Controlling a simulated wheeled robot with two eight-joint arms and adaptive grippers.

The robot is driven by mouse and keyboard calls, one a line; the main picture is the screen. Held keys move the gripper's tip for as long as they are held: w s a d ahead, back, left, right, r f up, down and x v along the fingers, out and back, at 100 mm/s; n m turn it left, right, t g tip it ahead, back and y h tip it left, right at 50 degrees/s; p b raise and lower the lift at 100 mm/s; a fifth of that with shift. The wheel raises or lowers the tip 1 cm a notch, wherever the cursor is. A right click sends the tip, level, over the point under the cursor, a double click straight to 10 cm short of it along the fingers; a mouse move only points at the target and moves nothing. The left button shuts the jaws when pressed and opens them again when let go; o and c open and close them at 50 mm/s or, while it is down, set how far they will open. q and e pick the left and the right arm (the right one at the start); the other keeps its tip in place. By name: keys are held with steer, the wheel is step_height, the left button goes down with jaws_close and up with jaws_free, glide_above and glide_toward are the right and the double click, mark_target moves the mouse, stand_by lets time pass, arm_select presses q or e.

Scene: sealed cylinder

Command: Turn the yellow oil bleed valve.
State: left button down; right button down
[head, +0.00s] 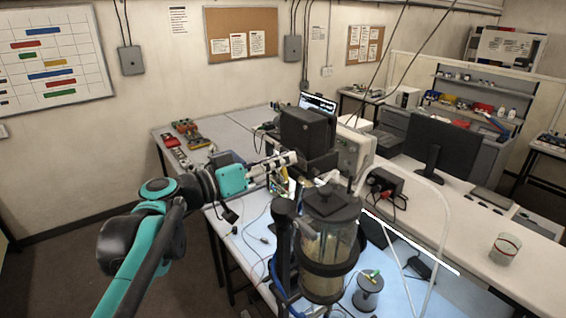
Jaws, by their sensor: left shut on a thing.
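My left gripper (279,172) reaches in from the left, with its arm stretched over the bench. Its fingers are shut at a small yellow part, which looks like the yellow oil bleed valve (284,187), just left of and behind the sealed cylinder (327,245). The fingers partly hide the valve, and its turn angle is too small to read. The cylinder is clear-walled with a dark lid and a dark band, and stands upright in a black frame. My right gripper is not in view.
A small grey canister (368,294) with a yellow-green top part stands right of the cylinder. A black box (307,131) and a grey instrument (354,151) stand behind it. Cables lie on the bench. A monitor (440,147) and a glass jar (504,249) stand on the right-hand bench.

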arm_select(q)
steer(key=shift+w+a+f+n, duration=0.1)
steer(key=shift+w+n, duration=0.05)
steer(key=shift+n, duration=0.45)
steer(key=shift+w+a+f+n, duration=0.1)
steer(key=shift+w+n, duration=0.05)
steer(key=shift+n, duration=0.45)
steer(key=c, duration=1.5)
jaws_free()
steer(key=shift+c, duration=0.2)
steer(key=shift+a, duration=0.1)
steer(key=v, duration=1.2)
steer(key=shift+c, duration=0.3)
